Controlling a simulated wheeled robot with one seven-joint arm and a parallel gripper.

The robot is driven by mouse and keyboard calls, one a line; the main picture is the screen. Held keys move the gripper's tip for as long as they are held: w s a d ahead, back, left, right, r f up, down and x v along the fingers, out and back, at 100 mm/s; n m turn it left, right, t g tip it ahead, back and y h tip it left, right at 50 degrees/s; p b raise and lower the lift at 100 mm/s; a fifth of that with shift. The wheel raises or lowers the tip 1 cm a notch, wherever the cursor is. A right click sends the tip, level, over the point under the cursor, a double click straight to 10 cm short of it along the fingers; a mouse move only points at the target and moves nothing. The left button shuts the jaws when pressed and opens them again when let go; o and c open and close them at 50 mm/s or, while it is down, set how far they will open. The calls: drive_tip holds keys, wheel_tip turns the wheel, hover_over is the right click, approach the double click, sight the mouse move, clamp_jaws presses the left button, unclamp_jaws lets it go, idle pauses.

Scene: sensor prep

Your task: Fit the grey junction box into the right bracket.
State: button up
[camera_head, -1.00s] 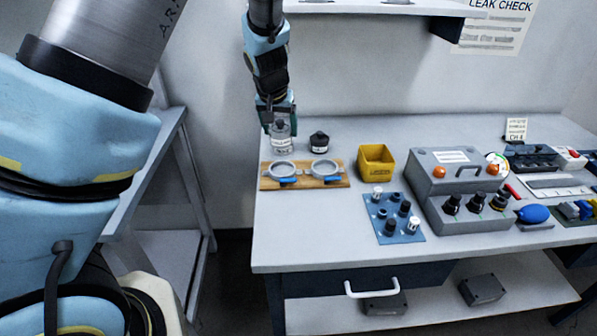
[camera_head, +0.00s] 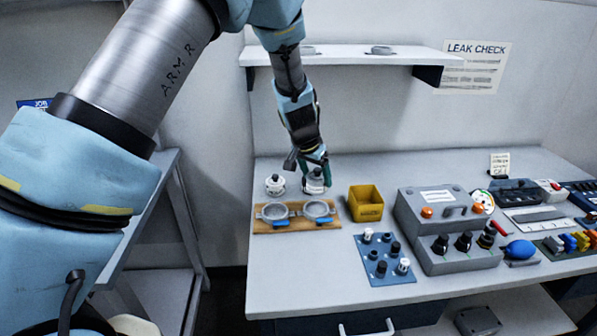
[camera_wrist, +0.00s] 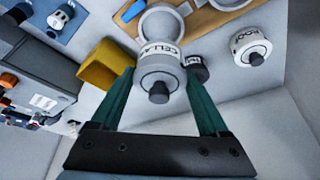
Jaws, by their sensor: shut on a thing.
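My gripper (camera_head: 318,172) is shut on a round grey canister (camera_wrist: 160,72) with a dark knob on top and a label starting "CEL". In the wrist view it sits upright between the green fingers. It is round, not box-shaped. The wooden board (camera_head: 335,202) carries two grey ring brackets with blue levers. The right bracket (camera_head: 316,208) is empty, and the canister is just behind it. The left bracket (camera_head: 273,212) is also empty. A dark grey rectangular box (camera_head: 478,321) lies on the lower shelf, partly cut off by the frame.
A white canister (camera_head: 275,186) stands behind the left bracket. A black-topped canister (camera_wrist: 197,68) stands close behind the held one. A yellow bin (camera_head: 366,204), a blue panel with knobs (camera_head: 385,268) and a grey console (camera_head: 445,225) are to the right. An upper shelf (camera_head: 350,57) overhangs.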

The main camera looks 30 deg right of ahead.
sight(316, 192)
drive_tip(key=shift+d+f+b, duration=0.1)
drive_tip(key=shift+f+b, duration=1.35)
drive_tip(key=shift+f, duration=0.6)
drive_tip(key=shift+f+b, duration=0.9)
drive_tip(key=shift+f, duration=0.05)
drive_tip(key=shift+f+b, duration=1)
drive_tip(key=shift+b, duration=0.3)
idle(1.0)
drive_tip(key=o, duration=1)
drive_tip(key=shift+r+p, duration=2.45)
drive_tip(key=shift+r, duration=1.05)
